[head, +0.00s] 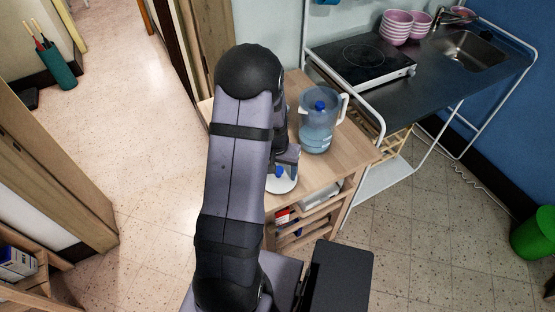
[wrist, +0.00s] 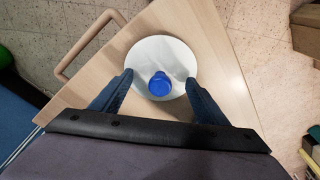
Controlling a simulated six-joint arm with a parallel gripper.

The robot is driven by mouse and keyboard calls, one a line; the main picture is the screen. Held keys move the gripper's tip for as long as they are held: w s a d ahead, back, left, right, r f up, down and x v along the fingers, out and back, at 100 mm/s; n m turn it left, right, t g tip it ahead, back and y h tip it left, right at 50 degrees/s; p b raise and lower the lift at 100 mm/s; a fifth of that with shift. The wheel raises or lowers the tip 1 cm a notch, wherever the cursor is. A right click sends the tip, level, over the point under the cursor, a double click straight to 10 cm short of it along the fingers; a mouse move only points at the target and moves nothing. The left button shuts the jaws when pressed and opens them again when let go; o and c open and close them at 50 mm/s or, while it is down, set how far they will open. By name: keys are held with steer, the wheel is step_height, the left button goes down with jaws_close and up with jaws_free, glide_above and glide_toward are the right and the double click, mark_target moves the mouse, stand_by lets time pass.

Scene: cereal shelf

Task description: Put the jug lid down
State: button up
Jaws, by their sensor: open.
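A white round lid with a blue knob (head: 281,184) lies on the wooden trolley top near its front edge, partly hidden by my arm. In the wrist view the lid (wrist: 174,57) lies flat on the wood, with its blue knob between and apart from my fingers. My gripper (wrist: 159,79) is open, with one finger on each side of the knob, over the lid's edges. In the head view my gripper is mostly hidden behind my arm. A clear bluish jug (head: 317,134) with a white handle stands upright behind the lid; a blue knob shows at its top.
The wooden trolley (head: 335,175) has lower shelves with boxes and a side rail (wrist: 72,58). A dark counter with a hob (head: 362,57), pink bowls (head: 397,27) and a sink stands at the back right. A green bin (head: 535,235) is far right.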

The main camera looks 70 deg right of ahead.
mark_target(277, 180)
step_height(277, 180, up, 12)
steer(key=a+b, duration=0.1)
steer(key=b, duration=0.1)
steer(key=shift+a, duration=0.4)
steer(key=shift+f, duration=0.1)
steer(key=w+a+n+y, duration=0.1)
steer(key=w+a+n, duration=0.8)
steer(key=w+a, duration=1)
steer(key=s+a+n, duration=0.1)
steer(key=a+n, duration=0.8)
steer(key=a, duration=1.1)
steer(key=shift+s+a+f+y, duration=0.15)
steer(key=shift+a+f+y, duration=0.1)
steer(key=shift+f+y, duration=0.1)
